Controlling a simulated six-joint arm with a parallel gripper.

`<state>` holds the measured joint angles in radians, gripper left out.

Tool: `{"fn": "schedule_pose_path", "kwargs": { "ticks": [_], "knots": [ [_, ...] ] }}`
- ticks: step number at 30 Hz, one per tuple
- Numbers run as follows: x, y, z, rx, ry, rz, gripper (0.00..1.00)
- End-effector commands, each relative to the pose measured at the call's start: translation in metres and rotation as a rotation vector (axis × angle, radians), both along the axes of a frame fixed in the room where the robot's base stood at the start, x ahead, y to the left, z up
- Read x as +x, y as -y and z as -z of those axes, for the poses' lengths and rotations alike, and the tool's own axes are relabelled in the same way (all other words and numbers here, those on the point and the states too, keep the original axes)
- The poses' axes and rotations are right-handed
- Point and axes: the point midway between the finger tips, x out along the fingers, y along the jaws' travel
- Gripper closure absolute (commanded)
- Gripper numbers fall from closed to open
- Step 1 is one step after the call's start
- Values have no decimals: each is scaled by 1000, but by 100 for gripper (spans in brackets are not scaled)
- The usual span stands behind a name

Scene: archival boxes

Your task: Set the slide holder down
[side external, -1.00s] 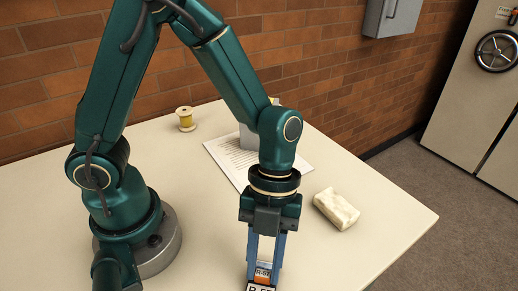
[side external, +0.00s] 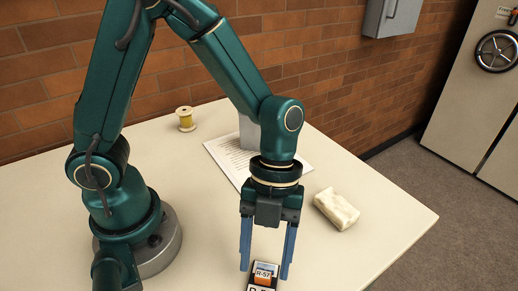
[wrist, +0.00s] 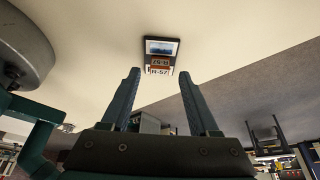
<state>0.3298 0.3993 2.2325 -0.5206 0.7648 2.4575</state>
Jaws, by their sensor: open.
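The slide holder (side external: 265,267) is a small dark frame with an orange patch and white labels reading R-57. It rests on the pale table at the bottom edge of the side view, which cuts off part of it. The wrist view shows the holder (wrist: 161,47) lying on the table just beyond my fingertips, with a blue picture area and its labels. My gripper (side external: 265,274) is open and points down, with its blue fingers spread to either side of the holder. In the wrist view, my gripper (wrist: 159,72) has nothing between its fingers.
A cream block (side external: 337,209) lies on the table to the right. A printed sheet (side external: 229,156) lies behind my arm with a grey object (side external: 249,134) by it, partly hidden. A yellow spool (side external: 185,119) stands at the back left. The table's right edge is near the block.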

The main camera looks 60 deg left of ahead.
Motion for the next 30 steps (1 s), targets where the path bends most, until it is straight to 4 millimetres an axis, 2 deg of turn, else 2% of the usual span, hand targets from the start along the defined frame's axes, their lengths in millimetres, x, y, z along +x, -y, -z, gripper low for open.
{"fn": "schedule_pose_path", "kwargs": {
  "ticks": [12, 21, 23, 26, 30],
  "knots": [
    [23, -23, -74, 4, 7, -3, 39],
    [29, -30, -98, 11, 5, -21, 39],
    [28, -33, -101, 28, 9, -69, 39],
    [26, -41, -106, 80, 24, -234, 39],
    [22, -59, -114, 164, 58, -609, 39]
  ]
}}
